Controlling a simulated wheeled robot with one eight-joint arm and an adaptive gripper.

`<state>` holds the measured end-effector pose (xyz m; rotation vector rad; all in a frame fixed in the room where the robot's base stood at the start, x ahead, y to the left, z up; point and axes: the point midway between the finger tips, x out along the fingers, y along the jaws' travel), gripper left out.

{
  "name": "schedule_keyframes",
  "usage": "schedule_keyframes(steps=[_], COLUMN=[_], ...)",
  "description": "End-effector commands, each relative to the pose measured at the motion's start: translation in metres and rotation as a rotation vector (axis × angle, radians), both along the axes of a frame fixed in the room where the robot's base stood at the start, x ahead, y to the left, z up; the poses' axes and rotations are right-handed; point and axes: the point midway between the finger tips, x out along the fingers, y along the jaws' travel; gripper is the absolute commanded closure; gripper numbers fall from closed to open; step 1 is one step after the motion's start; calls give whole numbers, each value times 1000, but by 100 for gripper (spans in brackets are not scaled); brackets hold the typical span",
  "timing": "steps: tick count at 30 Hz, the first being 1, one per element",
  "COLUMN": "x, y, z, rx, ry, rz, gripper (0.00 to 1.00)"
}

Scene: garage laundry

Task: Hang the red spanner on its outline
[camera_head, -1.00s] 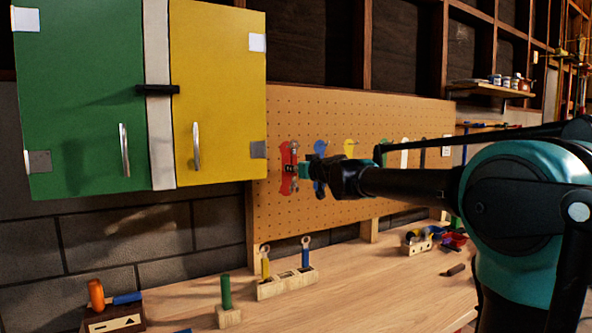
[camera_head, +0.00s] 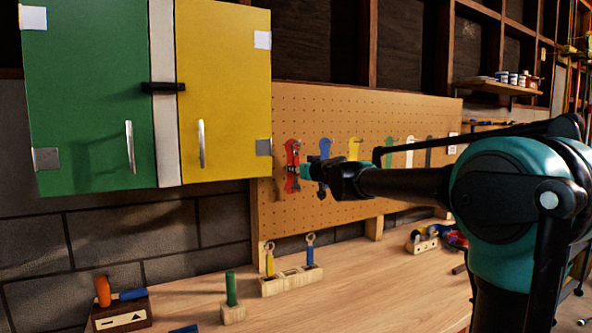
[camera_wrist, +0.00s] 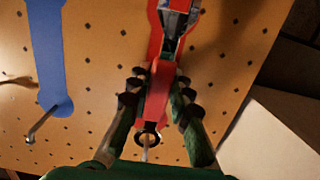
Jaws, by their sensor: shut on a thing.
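The red spanner (camera_wrist: 155,105) is between the two fingers of my gripper (camera_wrist: 158,82) in the wrist view, which is shut on its red handle. Its metal jaw end points up the picture, and its dark ring end is at the bottom. A metal peg shows at the ring; I cannot tell whether the ring is around it. The red outline (camera_wrist: 154,42) on the pegboard shows behind the spanner, roughly in line with it. In the head view my gripper (camera_head: 304,171) is at the red outline (camera_head: 291,152), close to the board.
The pegboard (camera_head: 350,105) also carries blue (camera_head: 325,148), yellow (camera_head: 355,147) and other outlines with pegs. A green and yellow cabinet (camera_head: 222,100) hangs to the left. The workbench (camera_head: 370,285) below holds a wooden rack (camera_head: 288,283) with tools.

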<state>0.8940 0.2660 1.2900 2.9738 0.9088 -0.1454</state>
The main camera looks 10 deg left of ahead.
Motion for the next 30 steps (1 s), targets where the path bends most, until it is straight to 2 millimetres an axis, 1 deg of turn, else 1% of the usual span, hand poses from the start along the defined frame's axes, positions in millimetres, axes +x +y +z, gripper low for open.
schedule_keyframes(steps=[7, 8, 12, 14, 24, 26, 30], x=[0, 0, 0, 0, -2, -5, -20], y=[0, 0, 0, 0, -2, -4, -14], z=[0, 0, 0, 0, 0, 1, 3], rx=[0, 0, 0, 0, 0, 1, 1], ry=[0, 0, 0, 0, 0, 1, 1], rz=[0, 0, 0, 0, 0, 0, -1], gripper=[100, 80, 62, 57, 57, 57, 57])
